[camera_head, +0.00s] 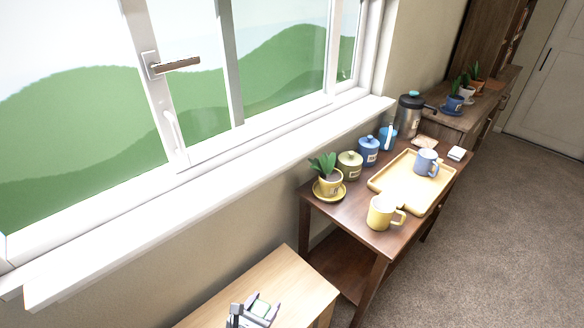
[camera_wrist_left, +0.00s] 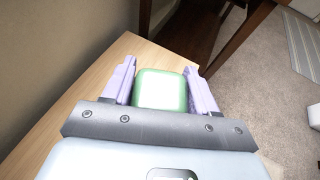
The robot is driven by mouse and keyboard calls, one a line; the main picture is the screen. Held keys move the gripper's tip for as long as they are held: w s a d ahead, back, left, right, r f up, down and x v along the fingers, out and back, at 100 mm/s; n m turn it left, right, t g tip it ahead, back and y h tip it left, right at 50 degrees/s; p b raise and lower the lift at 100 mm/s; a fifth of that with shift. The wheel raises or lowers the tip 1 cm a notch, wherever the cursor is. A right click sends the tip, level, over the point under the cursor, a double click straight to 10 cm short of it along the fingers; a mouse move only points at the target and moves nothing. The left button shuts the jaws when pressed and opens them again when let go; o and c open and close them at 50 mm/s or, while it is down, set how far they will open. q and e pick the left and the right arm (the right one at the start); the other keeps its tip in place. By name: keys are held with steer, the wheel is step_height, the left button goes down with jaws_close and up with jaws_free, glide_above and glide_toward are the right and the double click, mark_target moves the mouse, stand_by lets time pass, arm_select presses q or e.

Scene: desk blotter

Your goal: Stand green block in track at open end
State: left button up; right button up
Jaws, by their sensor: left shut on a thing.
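The green block (camera_wrist_left: 160,91) shows in the left wrist view, between the two pale purple fingers of my left gripper (camera_wrist_left: 160,68). The gripper is shut on it, with a finger against each side. The block is over the light wooden desk top (camera_wrist_left: 97,92); the view from above does not show whether it touches the wood. In the head view my left gripper (camera_head: 262,309) is at the bottom edge, over the near part of the desk, and the block is hard to make out there. The track is not in either view. My right gripper is not in view.
A dark side table (camera_head: 340,212) stands beyond the desk, with a yellow tray (camera_head: 405,181), a yellow mug (camera_head: 381,213), a blue mug (camera_head: 427,162), a potted plant (camera_head: 328,180) and several jars. The window sill (camera_head: 200,197) runs along the left. The visible desk top is clear.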

arm_select(q)
steer(key=w+a+r+n+t+y+p, duration=0.15)
steer(key=a+r+n+y+p, duration=0.4)
steer(key=a+r, duration=0.85)
step_height(320, 180, up, 38)
steer(key=p, duration=3.8)
steer(key=shift+m, duration=0.35)
steer(key=s+r, duration=0.2)
steer(key=s, duration=0.1)
steer(key=s+r, duration=0.1)
steer(key=shift+s+d+p, duration=0.2)
steer(key=shift+d+p, duration=0.1)
steer(key=shift+d, duration=0.05)
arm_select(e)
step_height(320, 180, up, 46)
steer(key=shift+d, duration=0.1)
